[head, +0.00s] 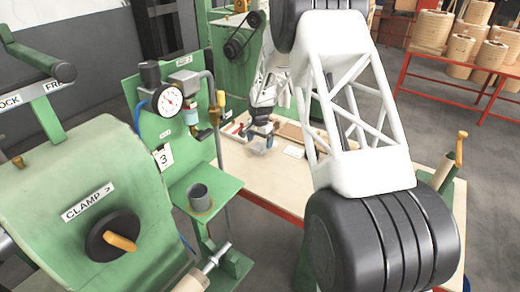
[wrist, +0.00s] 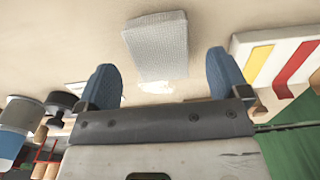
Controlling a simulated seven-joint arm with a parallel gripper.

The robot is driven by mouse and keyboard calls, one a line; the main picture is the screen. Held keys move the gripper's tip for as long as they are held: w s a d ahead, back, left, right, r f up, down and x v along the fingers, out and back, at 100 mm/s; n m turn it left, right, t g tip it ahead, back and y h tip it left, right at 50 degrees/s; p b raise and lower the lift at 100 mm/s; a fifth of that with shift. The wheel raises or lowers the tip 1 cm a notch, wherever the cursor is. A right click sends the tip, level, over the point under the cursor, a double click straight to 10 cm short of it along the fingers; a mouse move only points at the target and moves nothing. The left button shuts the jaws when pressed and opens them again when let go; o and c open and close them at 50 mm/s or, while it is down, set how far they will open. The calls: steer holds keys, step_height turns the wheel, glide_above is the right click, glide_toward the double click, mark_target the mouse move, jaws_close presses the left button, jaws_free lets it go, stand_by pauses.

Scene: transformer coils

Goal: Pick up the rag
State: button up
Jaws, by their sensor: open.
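The grey woven rag (wrist: 158,42) lies folded on the pale table top, in the upper middle of the wrist view. My gripper (wrist: 160,68) is open, with its two blue fingertips set wide apart on either side of the rag's near end. No finger is seen to close on the rag. In the head view my gripper (head: 262,132) is small and reaches down over the table's far part. The rag is too small and too covered by the gripper there to make out clearly.
A tray (wrist: 243,45) with white, yellow and red strips lies right of the rag in the wrist view. Dark and blue-white items (wrist: 20,120) stand at the left. In the head view a green machine (head: 80,190) stands left of the table (head: 265,185).

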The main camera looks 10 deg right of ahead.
mark_target(260, 146)
steer(key=shift+f, duration=1.65)
steer(key=shift+c, duration=0.2)
steer(key=c, duration=0.9)
